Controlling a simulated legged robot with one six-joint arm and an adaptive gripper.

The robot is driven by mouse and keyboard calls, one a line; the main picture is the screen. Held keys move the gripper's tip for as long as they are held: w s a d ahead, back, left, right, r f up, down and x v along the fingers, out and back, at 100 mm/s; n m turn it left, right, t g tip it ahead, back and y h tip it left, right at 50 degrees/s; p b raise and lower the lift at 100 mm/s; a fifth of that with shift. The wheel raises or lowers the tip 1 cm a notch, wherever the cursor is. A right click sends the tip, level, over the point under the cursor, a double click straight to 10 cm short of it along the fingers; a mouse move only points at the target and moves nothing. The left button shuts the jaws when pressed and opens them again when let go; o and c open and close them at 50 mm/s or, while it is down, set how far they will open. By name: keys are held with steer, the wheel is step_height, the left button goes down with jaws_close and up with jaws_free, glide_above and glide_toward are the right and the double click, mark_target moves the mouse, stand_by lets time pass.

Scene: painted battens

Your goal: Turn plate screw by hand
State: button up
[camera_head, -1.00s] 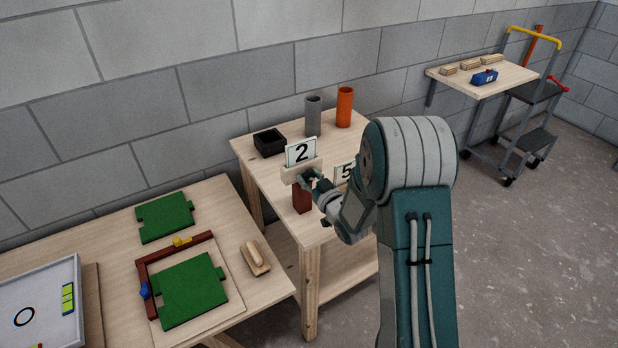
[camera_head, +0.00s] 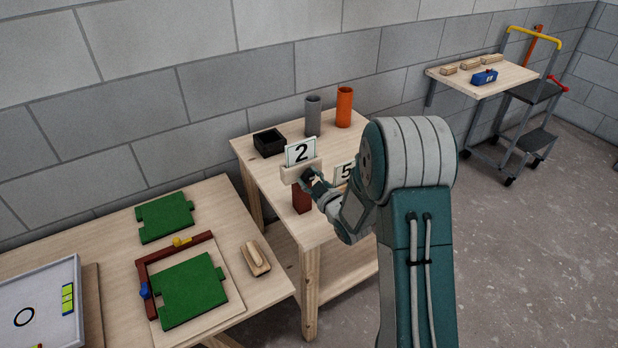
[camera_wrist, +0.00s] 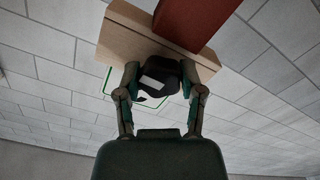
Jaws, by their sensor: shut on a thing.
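A white plate marked 2 (camera_head: 301,152) stands upright in a pale wooden block (camera_head: 299,171) on top of a red-brown post (camera_head: 303,198). My gripper (camera_head: 309,178) is at the near face of this block. In the wrist view my gripper (camera_wrist: 161,77) has one finger on each side of a black knob, the plate screw (camera_wrist: 158,88), which carries a pale mark. The fingers are shut on it. The wooden block (camera_wrist: 140,38) and post (camera_wrist: 195,20) show just beyond. The screw's shaft is hidden.
A second plate marked 5 (camera_head: 344,172) stands close by, partly behind my arm. A black box (camera_head: 269,143), grey cylinder (camera_head: 313,117) and orange cylinder (camera_head: 344,107) stand farther back. A table (camera_head: 222,205) with green panels is at left.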

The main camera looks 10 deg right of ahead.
steer(key=o, duration=1.2)
steer(key=shift+a, duration=0.1)
steer(key=shift+c, duration=0.2)
steer(key=v, duration=1.2)
